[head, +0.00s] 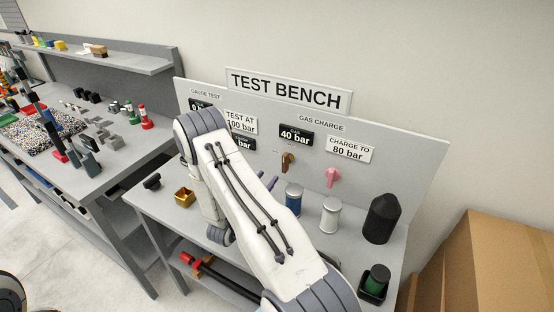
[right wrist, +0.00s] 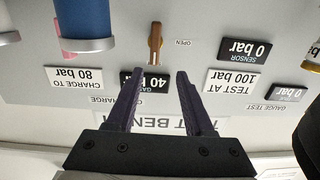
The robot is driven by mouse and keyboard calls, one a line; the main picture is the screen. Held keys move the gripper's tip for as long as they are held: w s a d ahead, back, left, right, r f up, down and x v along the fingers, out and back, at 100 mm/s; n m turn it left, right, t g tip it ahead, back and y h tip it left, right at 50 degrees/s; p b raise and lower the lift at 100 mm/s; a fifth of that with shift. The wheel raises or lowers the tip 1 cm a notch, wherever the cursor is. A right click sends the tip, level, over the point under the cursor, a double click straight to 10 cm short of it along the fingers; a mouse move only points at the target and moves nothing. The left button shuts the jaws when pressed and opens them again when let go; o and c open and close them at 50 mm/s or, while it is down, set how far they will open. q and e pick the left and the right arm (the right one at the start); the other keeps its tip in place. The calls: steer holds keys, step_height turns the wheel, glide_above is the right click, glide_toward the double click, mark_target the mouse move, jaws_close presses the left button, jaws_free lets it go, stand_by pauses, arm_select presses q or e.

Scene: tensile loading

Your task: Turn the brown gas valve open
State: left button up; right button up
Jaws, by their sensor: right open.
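The brown gas valve (head: 288,161) is on the upright panel of the test bench, below the "GAS 40 bar" sign. In the right wrist view, which is upside down, the brown valve (right wrist: 155,42) is a narrow handle pointing up and down the picture, with a small "OPEN" label beside it. My right gripper (right wrist: 160,72) is open and empty, its two dark fingers pointing at the valve from a short distance. In the head view the right fingers (head: 267,181) show only partly, behind my arm. My left gripper is not in view.
A pink valve (head: 333,177) is to the right of the brown one. Below stand a blue cylinder (head: 294,198), a white cylinder (head: 330,214) and a black cylinder (head: 382,218). A gold cup (head: 184,197) sits at left. Cardboard boxes (head: 497,262) stand at right.

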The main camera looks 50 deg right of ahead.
mark_target(283, 161)
steer(key=shift+h, duration=0.3)
steer(key=p+x, duration=0.1)
steer(key=x, duration=0.2)
steer(key=p+x, duration=0.1)
steer(key=x, duration=0.2)
steer(key=s+p+x, duration=0.1)
steer(key=x, duration=0.2)
steer(key=shift+w+d+r+p, duration=0.1)
steer(key=shift+w+d+p, duration=0.05)
steer(key=shift+d+p, duration=0.35)
steer(key=shift+w+d, duration=0.2)
steer(key=shift+d, duration=0.3)
jaws_close()
